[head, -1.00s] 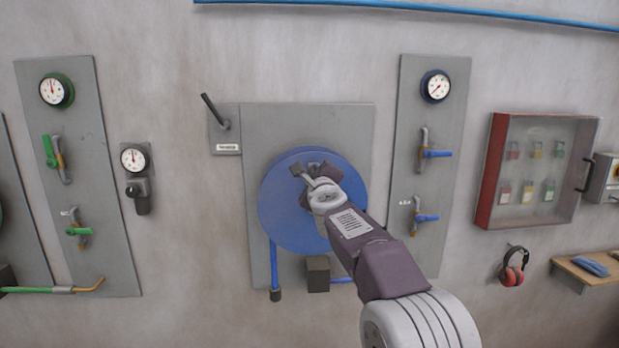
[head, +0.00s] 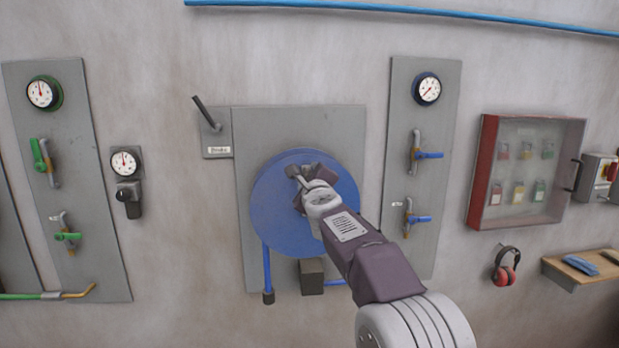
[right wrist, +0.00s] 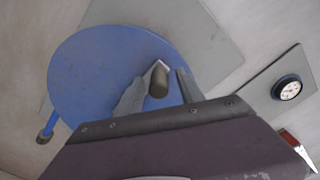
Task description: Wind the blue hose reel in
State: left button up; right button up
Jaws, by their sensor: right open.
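The blue hose reel (head: 282,232) is a round disc on a grey wall plate (head: 345,125). A blue hose end (head: 267,270) hangs down at its lower left. My right gripper (head: 308,174) is in front of the reel's upper middle and hides part of it. In the right wrist view, the blue disc (right wrist: 95,85) fills the left and middle. A short dark handle (right wrist: 158,80) shows between the spread fingers of my right gripper (right wrist: 160,88). The gripper is open; whether a finger touches the handle I cannot tell. My left gripper is not in view.
A lever (head: 207,113) labelled Brake sits on a small plate left of the reel. A dark box (head: 311,277) is below the reel. A valve panel with a gauge (head: 426,88) stands to the right, then a red-sided cabinet (head: 475,175). Ear defenders (head: 506,267) hang lower right.

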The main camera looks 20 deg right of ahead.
jog(key=b+v, duration=0.1)
jog(key=v, duration=0.8)
jog(key=shift+b, duration=0.3)
jog(key=shift+d, duration=0.1)
jog(key=s+a+f+n+g+y, duration=0.25)
jog(key=a+f+n, duration=0.3)
jog(key=f, duration=0.75)
jog(key=s+a+f+n+g+y, duration=0.1)
jog(key=a+f+n+g+y, duration=0.4)
jog(key=f, duration=0.8)
jog(key=s+a+f+n+g+h, duration=0.2)
jog(key=s+f+n+g, duration=0.1)
jog(key=s+f+n, duration=0.75)
jog(key=s+d+f+n+g, duration=0.1)
jog(key=s+f+n+g, duration=0.1)
jog(key=s, duration=0.5)
jog(key=s+d+f+n+g, duration=0.1)
jog(key=s+f+n+g, duration=0.2)
jog(key=s+f+n, duration=0.2)
notch_tip(320, 180, down, 3)
jog(key=shift+s+d+r+g, duration=0.25)
jog(key=shift+s+g, duration=0.1)
jog(key=shift+s, duration=0.6)
